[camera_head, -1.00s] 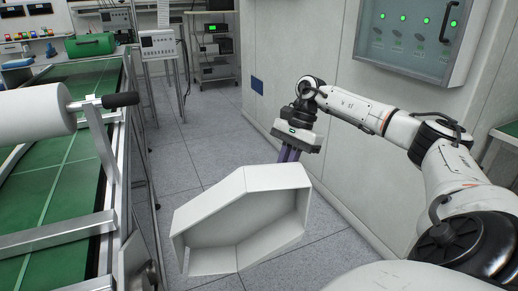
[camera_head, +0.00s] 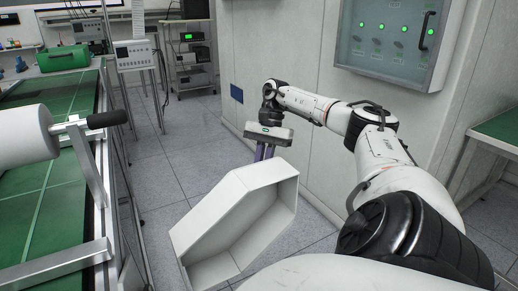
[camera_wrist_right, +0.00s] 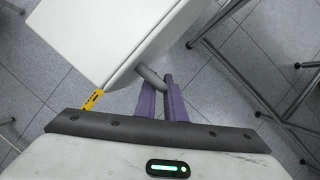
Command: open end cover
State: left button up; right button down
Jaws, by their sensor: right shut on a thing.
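The end cover (camera_head: 205,217) is a white, open-sided box with slanted edges. It hangs tilted in the air in the middle of the head view, with its hollow side facing my head camera. My right gripper (camera_head: 264,153) is at its upper right edge. In the right wrist view, the gripper's purple fingers (camera_wrist_right: 160,98) are shut on a short grey peg-like handle (camera_wrist_right: 151,79) on the cover (camera_wrist_right: 100,35). The handle is hidden in the head view. My left gripper is not in view.
A green conveyor (camera_head: 42,210) with a white roller (camera_head: 25,135) and black handle (camera_head: 106,119) stands at left. A grey wall (camera_head: 290,55) with a control panel (camera_head: 390,35) is behind my right arm. A green-topped table (camera_head: 500,128) is at right. Open floor (camera_head: 160,165) lies between.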

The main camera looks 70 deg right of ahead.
jog(key=c, duration=1.9)
grip_release()
jog(key=shift+w+a+f, duration=0.1)
jog(key=shift+a, duration=0.05)
jog(key=p+v, duration=0.5)
jog(key=v, duration=0.5)
jog(key=shift+r, duration=0.25)
